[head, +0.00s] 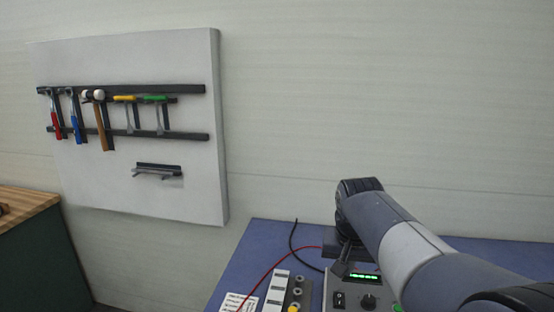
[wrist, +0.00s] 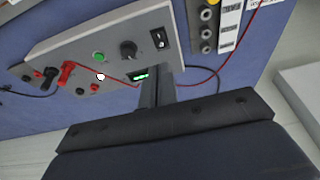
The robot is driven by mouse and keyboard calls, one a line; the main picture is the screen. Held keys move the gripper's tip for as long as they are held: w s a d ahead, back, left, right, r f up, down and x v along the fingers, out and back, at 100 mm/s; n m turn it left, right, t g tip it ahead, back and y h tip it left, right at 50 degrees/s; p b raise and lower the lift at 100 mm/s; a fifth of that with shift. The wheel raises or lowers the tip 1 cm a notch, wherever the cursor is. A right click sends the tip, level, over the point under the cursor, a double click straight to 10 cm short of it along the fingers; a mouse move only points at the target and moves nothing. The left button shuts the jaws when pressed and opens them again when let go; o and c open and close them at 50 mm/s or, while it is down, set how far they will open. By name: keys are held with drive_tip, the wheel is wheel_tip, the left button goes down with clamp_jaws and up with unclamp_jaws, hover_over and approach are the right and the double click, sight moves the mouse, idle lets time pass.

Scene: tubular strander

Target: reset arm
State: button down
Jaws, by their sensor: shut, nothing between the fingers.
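My arm reaches in from the lower right of the head view and bends down over the blue bench (head: 248,247). My gripper (head: 340,270) hangs just behind a grey power supply box (head: 345,297) with a green lit display. In the wrist view my gripper (wrist: 157,82) is shut and empty, its tips close to the display edge of the box (wrist: 112,50). I cannot tell whether they touch it.
A red lead (head: 262,279) and a black lead (head: 293,238) cross the bench beside a terminal block (head: 297,291). A tool board (head: 130,195) with hammers hangs on the wall. A wood-topped cabinet (head: 28,207) stands at left.

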hover_over(339, 302)
wheel_tip(339, 302, down, 9)
drive_tip(key=shift+f, duration=0.1)
drive_tip(key=shift+f+g+b, duration=0.1)
drive_tip(key=shift+g+b, duration=0.2)
drive_tip(key=shift+b, duration=0.7)
